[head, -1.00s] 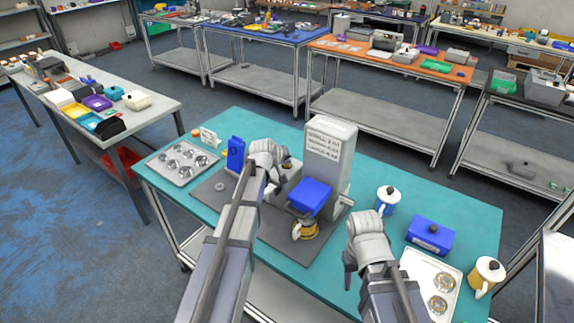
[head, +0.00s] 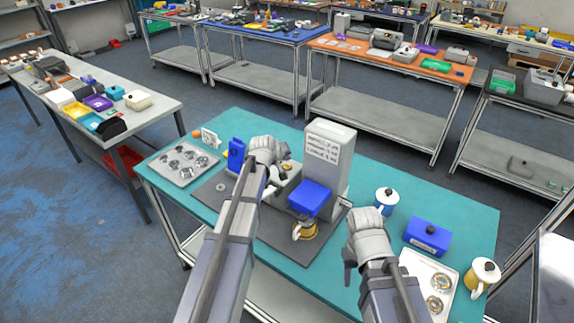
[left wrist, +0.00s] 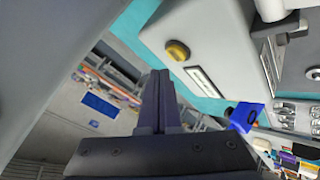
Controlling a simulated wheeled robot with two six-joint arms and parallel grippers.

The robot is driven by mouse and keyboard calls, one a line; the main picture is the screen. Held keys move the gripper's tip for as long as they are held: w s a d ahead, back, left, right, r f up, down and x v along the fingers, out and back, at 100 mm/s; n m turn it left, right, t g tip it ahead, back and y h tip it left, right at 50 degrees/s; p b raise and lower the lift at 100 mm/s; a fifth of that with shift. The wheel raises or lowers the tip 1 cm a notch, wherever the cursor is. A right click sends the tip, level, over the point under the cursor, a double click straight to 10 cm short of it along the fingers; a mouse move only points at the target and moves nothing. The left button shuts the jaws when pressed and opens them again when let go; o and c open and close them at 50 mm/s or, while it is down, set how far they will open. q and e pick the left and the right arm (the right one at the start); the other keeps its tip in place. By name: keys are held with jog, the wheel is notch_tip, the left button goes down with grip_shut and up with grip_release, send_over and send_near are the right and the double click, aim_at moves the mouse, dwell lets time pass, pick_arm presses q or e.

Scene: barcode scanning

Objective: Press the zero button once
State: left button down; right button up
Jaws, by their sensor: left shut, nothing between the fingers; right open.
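In the left wrist view a round yellow-brown button (left wrist: 178,50) sits on the face of a pale grey device (left wrist: 205,35), beside a white label or display strip (left wrist: 200,90). My left gripper (left wrist: 160,76) is shut and empty. Its dark fingertips appear just left of and below the button in that view; contact cannot be told. In the head view my left gripper (head: 272,176) is over the low grey device (head: 291,182), and its hand hides part of it. My right gripper (head: 349,265) is open and empty above the table's front.
A tall grey machine (head: 328,150) with a blue part (head: 310,198) stands right of the left gripper. A metal tray (head: 183,160) and blue block (head: 236,154) lie left. A blue box (head: 427,236), mugs (head: 386,202) and white tray (head: 418,262) are at the right.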

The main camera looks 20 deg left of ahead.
aim_at(286, 168)
pick_arm(q)
jog(key=shift+r+p, duration=1.85)
jog(key=shift+r, duration=0.35)
jog(key=shift+f, duration=0.1)
